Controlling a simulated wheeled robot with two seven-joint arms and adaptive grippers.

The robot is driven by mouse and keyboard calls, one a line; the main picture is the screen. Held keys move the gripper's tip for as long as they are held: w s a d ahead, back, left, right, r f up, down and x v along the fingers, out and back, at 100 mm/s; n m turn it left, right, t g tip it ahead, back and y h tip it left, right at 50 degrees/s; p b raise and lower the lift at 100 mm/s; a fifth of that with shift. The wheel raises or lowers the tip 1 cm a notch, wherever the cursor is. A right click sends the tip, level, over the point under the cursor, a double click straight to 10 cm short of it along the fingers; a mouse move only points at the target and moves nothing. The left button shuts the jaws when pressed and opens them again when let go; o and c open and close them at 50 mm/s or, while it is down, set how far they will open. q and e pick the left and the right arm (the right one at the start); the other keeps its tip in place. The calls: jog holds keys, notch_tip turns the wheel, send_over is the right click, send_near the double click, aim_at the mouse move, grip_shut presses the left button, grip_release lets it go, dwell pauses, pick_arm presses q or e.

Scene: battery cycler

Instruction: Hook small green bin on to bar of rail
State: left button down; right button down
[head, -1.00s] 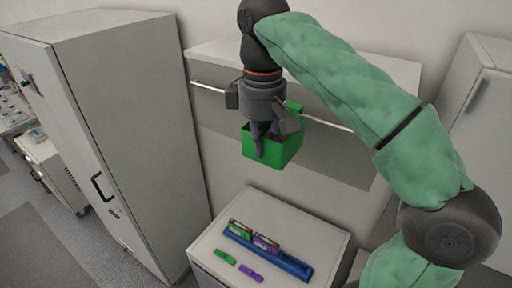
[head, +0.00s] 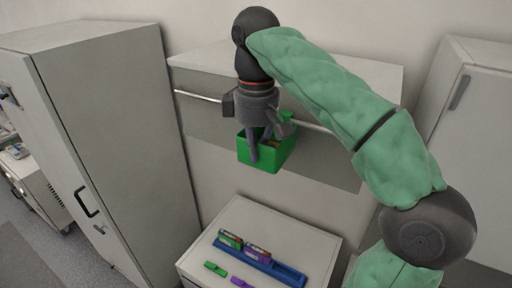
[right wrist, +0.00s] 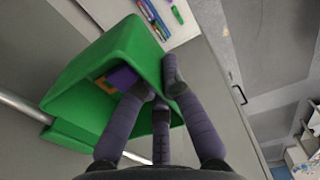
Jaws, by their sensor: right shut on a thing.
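The small green bin (head: 278,157) is in front of the wall rail bar (head: 197,97) in the head view. My right gripper (head: 265,143) is shut on one wall of the bin from above. In the right wrist view, its fingers (right wrist: 159,88) straddle the bin's rim, and the green bin (right wrist: 95,65) is tilted in the picture. The bin's back lip is right at the bar (right wrist: 18,105); I cannot tell whether it is hooked over. Purple and orange items show inside the bin. My left gripper is not in view.
A low white cabinet (head: 215,250) below carries a blue tray (head: 284,272), green and purple pieces. A tall grey cabinet (head: 120,120) stands left, another (head: 470,140) right. A grey panel (head: 325,165) lies behind the bar.

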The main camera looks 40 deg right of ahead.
jog(key=c, duration=1.3)
grip_release()
